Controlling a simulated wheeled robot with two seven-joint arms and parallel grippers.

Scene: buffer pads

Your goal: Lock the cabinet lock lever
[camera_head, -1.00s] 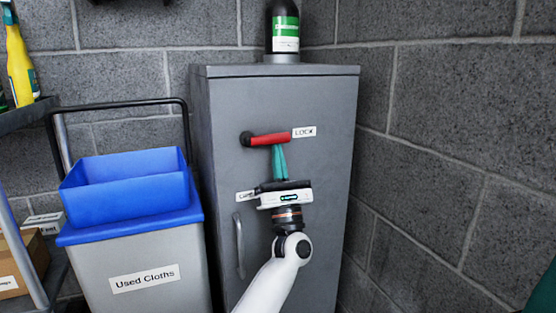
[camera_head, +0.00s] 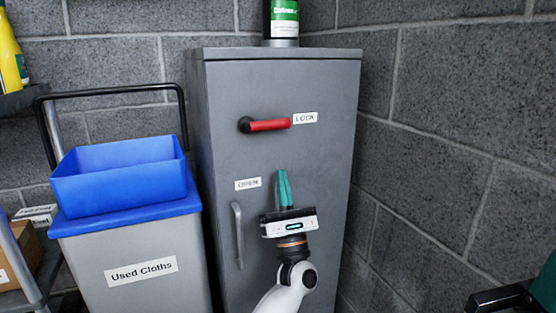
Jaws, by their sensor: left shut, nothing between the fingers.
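The red lock lever (camera_head: 270,125) is on the upper front of the grey cabinet (camera_head: 225,160). It lies about level, with its black pivot at the left and its free end beside the LOCK label (camera_head: 305,118). My left gripper (camera_head: 284,173) is below the lever, apart from it, with its teal fingers pointing up. The fingers are shut together with nothing between them. A second white label (camera_head: 248,184), too blurred to read surely, is left of the fingers. My right gripper is not in view.
A vertical handle (camera_head: 238,235) is on the cabinet front. A Used Cloths bin (camera_head: 140,245) with a blue tub (camera_head: 120,185) stands to the left. A bottle (camera_head: 285,18) stands on the cabinet. A block wall (camera_head: 450,130) closes the right side. A dark green and black thing (camera_head: 540,290) shows at lower right.

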